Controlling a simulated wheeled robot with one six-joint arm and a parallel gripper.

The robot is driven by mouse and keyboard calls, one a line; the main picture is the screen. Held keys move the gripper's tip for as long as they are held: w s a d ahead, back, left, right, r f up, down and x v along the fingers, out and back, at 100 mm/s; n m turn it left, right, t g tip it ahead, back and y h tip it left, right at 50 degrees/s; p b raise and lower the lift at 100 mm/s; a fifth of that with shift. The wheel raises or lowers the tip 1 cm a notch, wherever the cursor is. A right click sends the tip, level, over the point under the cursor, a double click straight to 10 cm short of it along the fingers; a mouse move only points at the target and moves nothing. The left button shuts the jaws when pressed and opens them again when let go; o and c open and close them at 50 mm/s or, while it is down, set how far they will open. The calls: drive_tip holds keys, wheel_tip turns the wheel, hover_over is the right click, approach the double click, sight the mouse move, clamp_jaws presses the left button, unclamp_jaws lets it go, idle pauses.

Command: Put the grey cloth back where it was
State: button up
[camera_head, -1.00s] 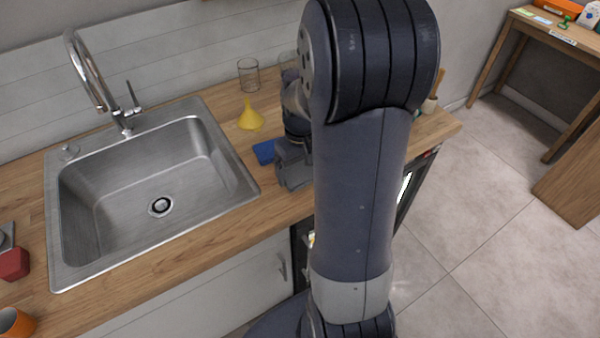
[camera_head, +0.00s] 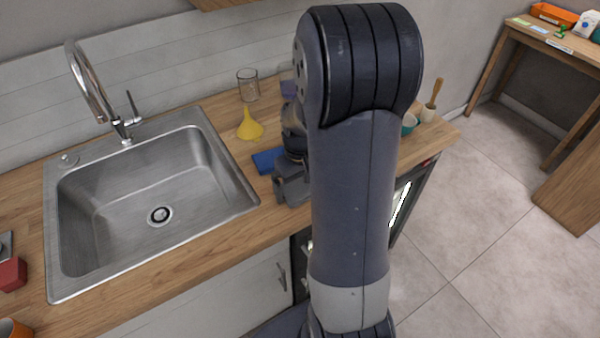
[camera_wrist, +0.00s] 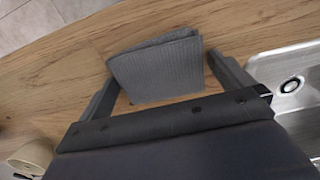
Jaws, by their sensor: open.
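The grey cloth (camera_wrist: 158,68) lies folded on the wooden counter in the wrist view. My gripper (camera_wrist: 163,66) is open, with one finger on each side of the cloth. The right finger is close to the cloth's edge; I cannot tell whether it touches. In the head view my gripper (camera_head: 292,188) is low over the counter, right of the sink, and my arm hides the cloth.
The steel sink (camera_head: 150,190) is left of my gripper. A blue item (camera_head: 267,160), a yellow funnel (camera_head: 249,126) and a glass beaker (camera_head: 247,85) stand nearby. A teal bowl (camera_head: 409,123) and a mortar with pestle (camera_head: 429,107) are at the right end.

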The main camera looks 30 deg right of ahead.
sight(300, 185)
wheel_tip(300, 185, up, 12)
idle(0.4)
wheel_tip(300, 185, down, 12)
drive_tip(key=shift+r, duration=1.85)
drive_tip(key=shift+f, duration=0.1)
